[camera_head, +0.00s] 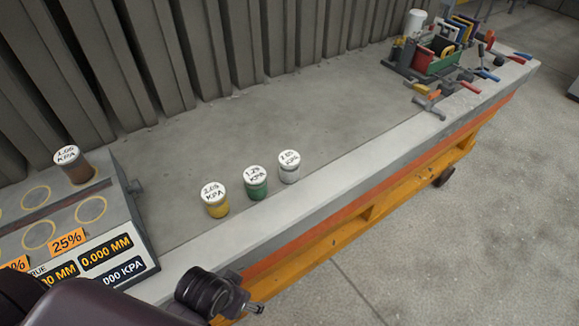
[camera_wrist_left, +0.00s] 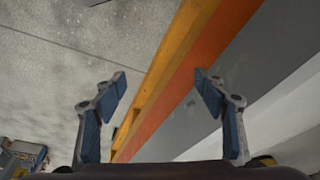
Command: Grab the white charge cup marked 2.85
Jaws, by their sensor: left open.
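The white charge cup (camera_head: 289,167) stands upright on the grey concrete bench in the head view, the rightmost of three cups in a row. Its lid marking looks like 2.85 KPA. A green cup (camera_head: 256,184) marked 1.25 and a yellow cup (camera_head: 214,200) stand to its left. My left gripper (camera_head: 247,302) is partly seen at the bench's front edge, below and apart from the cups. In the left wrist view its two fingers (camera_wrist_left: 160,84) are spread with nothing between them. No cup shows in that view. My right gripper is not in view.
A brown cup (camera_head: 71,164) stands on a sloped display panel (camera_head: 137,244) at the left. A green tool holder (camera_head: 434,66) and several clamps (camera_head: 428,101) sit at the bench's far right. An orange beam (camera_head: 375,207) runs along the front. The bench middle (camera_head: 300,115) is clear.

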